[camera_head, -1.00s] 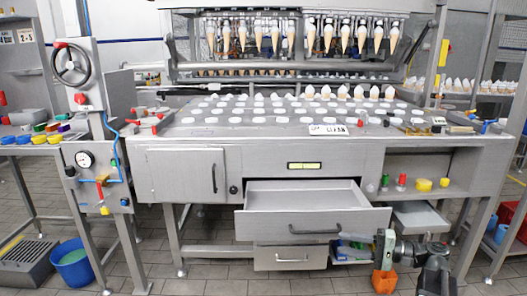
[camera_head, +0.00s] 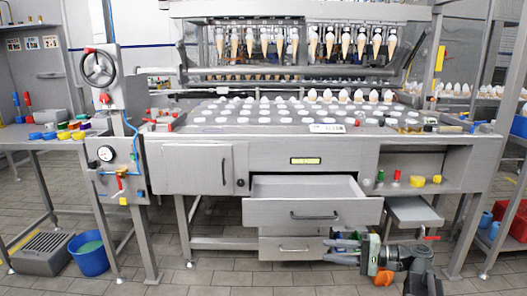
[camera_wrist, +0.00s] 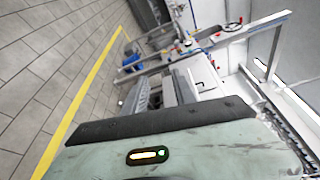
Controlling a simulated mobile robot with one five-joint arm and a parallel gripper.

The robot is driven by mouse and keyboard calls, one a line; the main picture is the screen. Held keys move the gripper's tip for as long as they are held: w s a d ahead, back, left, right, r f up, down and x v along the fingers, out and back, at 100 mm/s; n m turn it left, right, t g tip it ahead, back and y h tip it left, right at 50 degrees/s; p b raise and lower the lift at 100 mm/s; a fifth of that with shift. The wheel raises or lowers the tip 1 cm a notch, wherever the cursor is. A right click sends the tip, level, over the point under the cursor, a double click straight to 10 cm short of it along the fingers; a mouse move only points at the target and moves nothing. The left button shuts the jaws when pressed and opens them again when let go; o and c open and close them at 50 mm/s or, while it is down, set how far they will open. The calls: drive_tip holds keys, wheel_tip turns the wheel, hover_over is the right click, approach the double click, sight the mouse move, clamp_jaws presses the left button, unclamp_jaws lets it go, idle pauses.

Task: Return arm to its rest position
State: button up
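My arm shows at the lower right of the head view, in front of the machine, with its folded dark links low over the floor. In the wrist view, a pale green block with a black edge and a small lit strip fills the bottom. No fingers and no held thing show there.
The machine's upper drawer (camera_head: 312,212) stands open, close to my arm. The lower drawer (camera_head: 293,250) is below it. A grey tray (camera_head: 413,212) juts out at right. A blue bucket (camera_head: 89,254) stands on the floor at left. The tiled floor in front is clear.

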drive_tip(key=s+a+f+n+g+h, duration=0.25)
drive_tip(key=a+f, duration=0.25)
drive_tip(key=a, duration=0.6)
drive_tip(key=s+a+f+n+g+h, duration=0.3)
drive_tip(key=f+h, duration=0.4)
drive_tip(key=f, duration=0.6)
drive_tip(key=d+f+h, duration=0.3)
drive_tip(key=d+h, duration=0.4)
drive_tip(key=d, duration=0.4)
wheel_tip(320, 180, up, 37)
drive_tip(key=s+p, duration=0.1)
drive_tip(key=p, duration=3.6)
drive_tip(key=shift+a+f+p, duration=0.2)
drive_tip(key=shift+a+p, duration=0.05)
drive_tip(key=shift+p, duration=0.1)
drive_tip(key=shift+t, duration=0.25)
